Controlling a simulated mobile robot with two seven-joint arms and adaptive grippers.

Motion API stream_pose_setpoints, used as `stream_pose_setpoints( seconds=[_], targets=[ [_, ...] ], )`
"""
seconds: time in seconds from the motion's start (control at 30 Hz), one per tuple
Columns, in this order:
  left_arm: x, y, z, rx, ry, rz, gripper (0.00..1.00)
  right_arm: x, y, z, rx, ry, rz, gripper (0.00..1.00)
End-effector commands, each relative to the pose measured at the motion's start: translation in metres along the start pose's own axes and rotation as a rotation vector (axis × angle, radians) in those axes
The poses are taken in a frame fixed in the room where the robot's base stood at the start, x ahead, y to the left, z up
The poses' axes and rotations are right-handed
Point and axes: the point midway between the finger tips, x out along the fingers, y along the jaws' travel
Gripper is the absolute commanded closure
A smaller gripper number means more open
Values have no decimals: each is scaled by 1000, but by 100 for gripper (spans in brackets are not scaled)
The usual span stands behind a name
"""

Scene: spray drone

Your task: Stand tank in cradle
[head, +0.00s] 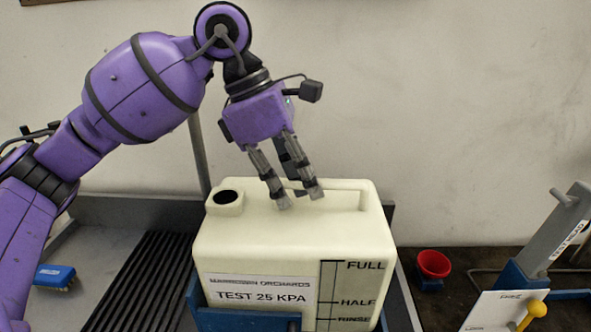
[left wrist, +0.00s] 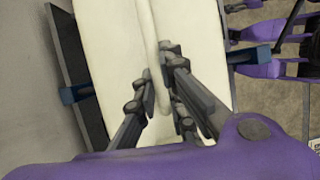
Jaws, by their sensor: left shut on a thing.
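The cream tank (head: 245,250) stands upright in the middle of the head view, with a TEST 25 KPA label and a level scale on its front. Its dark filler opening is at the top left. The blue cradle (head: 245,320) shows low around its front and left side; whether the tank's base rests fully in it is hidden. My left gripper (head: 298,198) points down from above and is shut on the tank's top handle. In the left wrist view the fingers (left wrist: 160,75) straddle the handle bar, with blue cradle parts (left wrist: 75,94) at both sides of the tank. My right gripper is not identifiable.
A ribbed dark tray (head: 150,275) and a blue brush (head: 55,276) lie left. A red funnel-like cup (head: 433,264) stands right of the tank. A grey and blue test stand (head: 550,240) and a yellow-knobbed lever (head: 535,311) are farther right. A wall closes the back.

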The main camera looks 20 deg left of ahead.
Motion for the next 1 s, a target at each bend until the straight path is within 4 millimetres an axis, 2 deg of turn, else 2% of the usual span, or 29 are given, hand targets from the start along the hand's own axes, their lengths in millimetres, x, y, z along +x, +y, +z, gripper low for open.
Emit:
stream_pose_setpoints(
  seconds=[0.3, 0.67, 0.7, 0.83, 1.0],
  targets=[
    [28, 2, -11, 2, -4, 3, 100, 0, 0, -2, 1, 3, -1, 60],
    [32, 2, -13, 2, -4, 3, 100, 0, -1, 1, 2, -2, -1, 60],
    [34, 2, -14, 1, 1, 0, 88, 0, -1, 1, 3, -2, -1, 60],
    [33, 2, -14, 1, 1, 0, 71, 0, -1, 0, 3, -1, -1, 60],
    [33, 2, -14, 1, 1, -1, 71, 0, -1, 0, 4, -1, -1, 60]
  ],
)
